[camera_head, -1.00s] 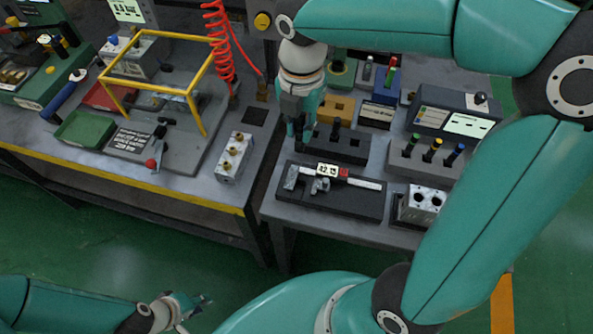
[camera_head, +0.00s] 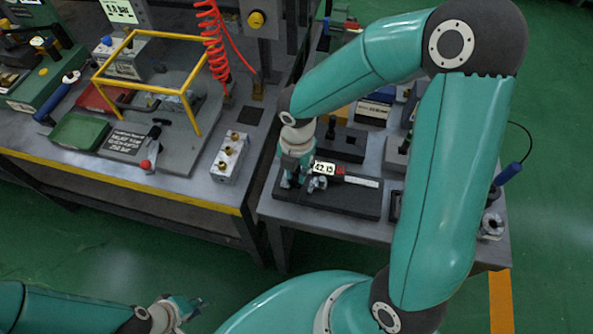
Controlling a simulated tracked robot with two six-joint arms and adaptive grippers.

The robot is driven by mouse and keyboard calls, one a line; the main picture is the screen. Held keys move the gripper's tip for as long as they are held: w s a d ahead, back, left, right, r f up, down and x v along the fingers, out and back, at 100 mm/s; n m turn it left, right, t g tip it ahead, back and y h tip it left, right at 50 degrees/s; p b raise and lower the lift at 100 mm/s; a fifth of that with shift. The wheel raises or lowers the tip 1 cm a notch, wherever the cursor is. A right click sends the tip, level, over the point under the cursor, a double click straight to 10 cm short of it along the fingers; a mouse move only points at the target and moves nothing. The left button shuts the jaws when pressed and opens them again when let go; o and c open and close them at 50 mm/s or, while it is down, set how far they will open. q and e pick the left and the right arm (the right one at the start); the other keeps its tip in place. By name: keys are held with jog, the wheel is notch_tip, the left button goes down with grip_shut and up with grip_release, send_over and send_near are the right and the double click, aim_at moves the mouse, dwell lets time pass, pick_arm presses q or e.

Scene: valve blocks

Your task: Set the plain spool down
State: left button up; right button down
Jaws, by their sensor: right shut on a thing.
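My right gripper (camera_head: 291,181) points down at the left end of the dark caliper tray (camera_head: 335,203), at the front of the right bench. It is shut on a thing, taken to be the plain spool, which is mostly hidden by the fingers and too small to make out. I cannot tell whether it touches the tray. The caliper (camera_head: 347,178) with its lit readout lies just right of the fingers. A dark block (camera_head: 346,147) with a black-topped peg stands behind. My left gripper (camera_head: 187,306) hangs low over the floor, apart from everything; its jaw opening is unclear.
A pale block with brass fittings (camera_head: 230,158) stands on the left bench, across a gap. A yellow frame (camera_head: 160,88) and a red coiled hose (camera_head: 212,40) are further left and back. My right arm covers much of the right bench. A blue-handled tool (camera_head: 508,173) shows at its right edge.

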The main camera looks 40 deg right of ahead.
jog(key=shift+f, duration=0.2)
jog(key=c, duration=1.1)
grip_release()
jog(key=shift+o, duration=0.2)
notch_tip(320, 180, up, 12)
jog(key=shift+r+p, duration=0.15)
jog(key=shift+p, duration=0.2)
jog(key=shift+s, duration=0.1)
